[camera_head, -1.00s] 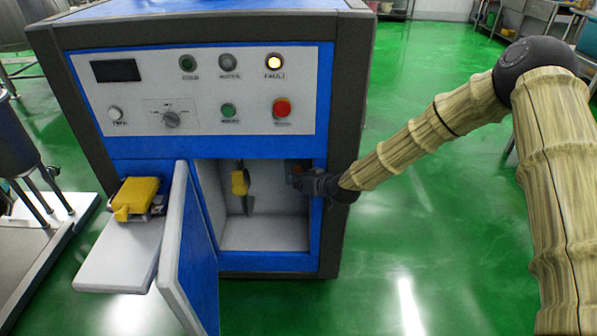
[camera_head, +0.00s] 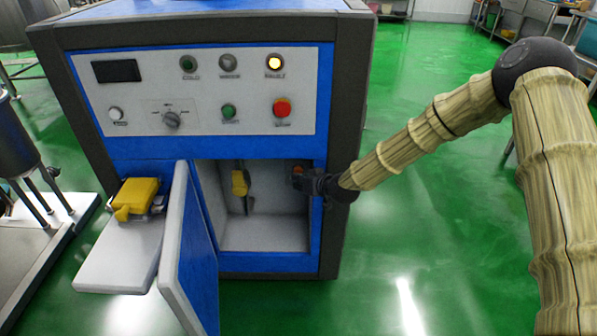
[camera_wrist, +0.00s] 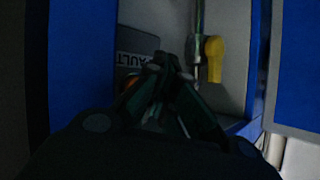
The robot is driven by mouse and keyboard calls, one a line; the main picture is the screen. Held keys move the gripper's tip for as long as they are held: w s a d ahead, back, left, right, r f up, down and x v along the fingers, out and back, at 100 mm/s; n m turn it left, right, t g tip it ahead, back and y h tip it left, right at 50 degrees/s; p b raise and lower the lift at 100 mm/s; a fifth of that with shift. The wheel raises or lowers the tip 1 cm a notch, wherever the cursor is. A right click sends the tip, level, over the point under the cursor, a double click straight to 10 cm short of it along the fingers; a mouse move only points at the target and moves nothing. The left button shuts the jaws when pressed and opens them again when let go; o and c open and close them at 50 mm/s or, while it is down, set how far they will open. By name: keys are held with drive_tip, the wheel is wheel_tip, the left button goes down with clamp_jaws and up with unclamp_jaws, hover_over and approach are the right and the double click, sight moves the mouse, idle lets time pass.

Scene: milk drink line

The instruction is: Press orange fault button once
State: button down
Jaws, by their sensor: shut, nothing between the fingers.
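The orange fault button (camera_head: 298,169) is inside the open lower compartment, on its right side, mostly hidden by my gripper (camera_head: 299,182). In the wrist view a small orange part of the button (camera_wrist: 131,84) shows at the left of my gripper fingers (camera_wrist: 167,62). A grey plate with an upside-down FAULT label (camera_wrist: 137,60) is just beyond them. My gripper is shut and empty, with its tips close to the plate. I cannot tell whether they touch the button.
The blue door (camera_head: 190,250) stands open at the left of the compartment. A yellow-handled lever (camera_head: 240,183) hangs at the back wall. A yellow padlock-like part (camera_head: 137,195) lies on a white shelf (camera_head: 120,265).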

drive_tip(key=shift+w+d+r+t, duration=0.3)
drive_tip(key=shift+w+d+r, duration=0.2)
drive_tip(key=shift+w+d, duration=0.35)
drive_tip(key=shift+s+a+f+p, duration=0.15)
drive_tip(key=shift+s+p, duration=0.15)
drive_tip(key=shift+s, duration=0.6)
drive_tip(key=shift+s+a+f+p, duration=0.15)
drive_tip(key=shift+s+p, duration=0.15)
drive_tip(key=shift+s, duration=0.65)
drive_tip(key=shift+s+f+p, duration=0.15)
drive_tip(key=shift+s+p, duration=0.15)
drive_tip(key=shift+s, duration=0.6)
drive_tip(key=shift+s, duration=0.1)
